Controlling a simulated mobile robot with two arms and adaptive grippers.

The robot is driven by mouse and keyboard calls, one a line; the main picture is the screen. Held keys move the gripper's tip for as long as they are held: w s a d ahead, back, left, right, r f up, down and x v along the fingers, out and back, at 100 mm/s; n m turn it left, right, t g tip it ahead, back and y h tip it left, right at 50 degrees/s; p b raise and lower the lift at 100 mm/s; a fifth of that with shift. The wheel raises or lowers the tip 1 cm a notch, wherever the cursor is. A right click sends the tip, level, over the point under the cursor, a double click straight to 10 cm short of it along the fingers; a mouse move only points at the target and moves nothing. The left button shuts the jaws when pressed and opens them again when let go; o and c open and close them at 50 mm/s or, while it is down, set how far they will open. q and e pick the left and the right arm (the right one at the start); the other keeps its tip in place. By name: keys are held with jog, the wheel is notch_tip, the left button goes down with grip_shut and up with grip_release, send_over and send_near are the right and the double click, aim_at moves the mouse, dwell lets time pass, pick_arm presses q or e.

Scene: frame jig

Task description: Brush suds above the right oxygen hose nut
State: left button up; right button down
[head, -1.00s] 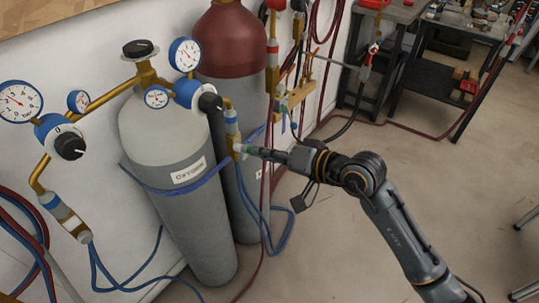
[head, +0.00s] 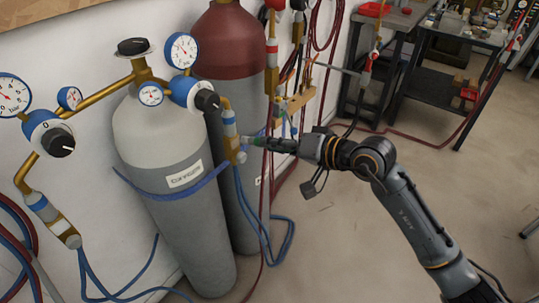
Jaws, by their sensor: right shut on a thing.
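The grey oxygen cylinder (head: 165,148) stands against the wall with a brass regulator on top. On its right side a brass outlet runs down through a blue-and-silver fitting (head: 229,124) to the right hose nut (head: 234,151), which is brass. A blue hose (head: 240,192) hangs below it. My right gripper (head: 268,145) is shut on a small green-handled brush (head: 255,142). It points left, its tip close to the right side of the nut. I cannot tell whether the tip touches, and no suds can be made out. My left gripper is out of view.
A second regulator outlet with a brass nut (head: 65,233) hangs at the left. A dark-red-topped cylinder (head: 230,42) stands behind, with red hoses and torches on the wall. A dark workbench (head: 385,60) is at the back. The floor at right is mostly clear.

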jog(key=shift+f+b, duration=0.1)
jog(key=shift+b, duration=0.45)
jog(key=shift+s+a, duration=0.35)
jog(key=shift+a, duration=0.05)
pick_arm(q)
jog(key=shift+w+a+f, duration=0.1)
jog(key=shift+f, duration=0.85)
pick_arm(e)
jog(key=shift+s+a, duration=0.9)
jog(key=shift+s, duration=0.3)
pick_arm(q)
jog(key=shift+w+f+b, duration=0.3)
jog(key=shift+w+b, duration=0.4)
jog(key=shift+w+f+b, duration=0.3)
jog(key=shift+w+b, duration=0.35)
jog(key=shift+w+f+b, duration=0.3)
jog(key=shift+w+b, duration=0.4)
pick_arm(e)
jog(key=s+d, duration=0.3)
jog(key=d, duration=0.2)
jog(key=shift+s, duration=0.25)
